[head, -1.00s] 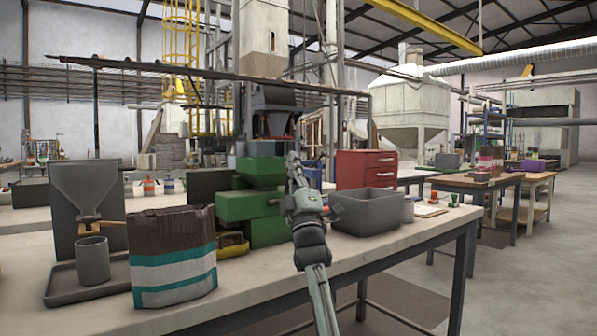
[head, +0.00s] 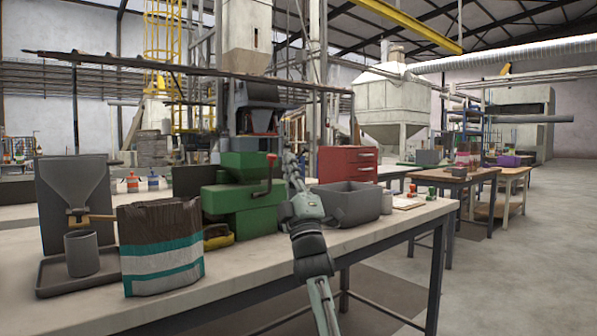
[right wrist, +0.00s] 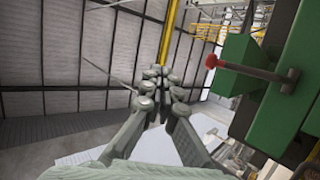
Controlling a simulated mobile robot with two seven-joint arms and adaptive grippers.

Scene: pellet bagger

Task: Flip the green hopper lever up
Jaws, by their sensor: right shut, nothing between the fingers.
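The green hopper machine (head: 240,197) stands on the near table. Its lever (head: 267,176), a dark rod with a red knob (head: 271,157), points up from a pivot on the machine's right side. In the right wrist view the lever (right wrist: 255,72) and its red knob stick out from the green body, to the right of my fingers. My right gripper (head: 289,150) is shut and empty, just right of the lever in the head view. In the right wrist view its closed fingertips (right wrist: 160,75) show apart from the knob. My left gripper is out of view.
A grey bin (head: 350,207) stands right of my right arm. A brown, teal and white bag (head: 160,250) stands in front of the machine on the left. A grey funnel stand (head: 75,195) with a cup is further left. A red drawer cabinet (head: 346,166) is behind.

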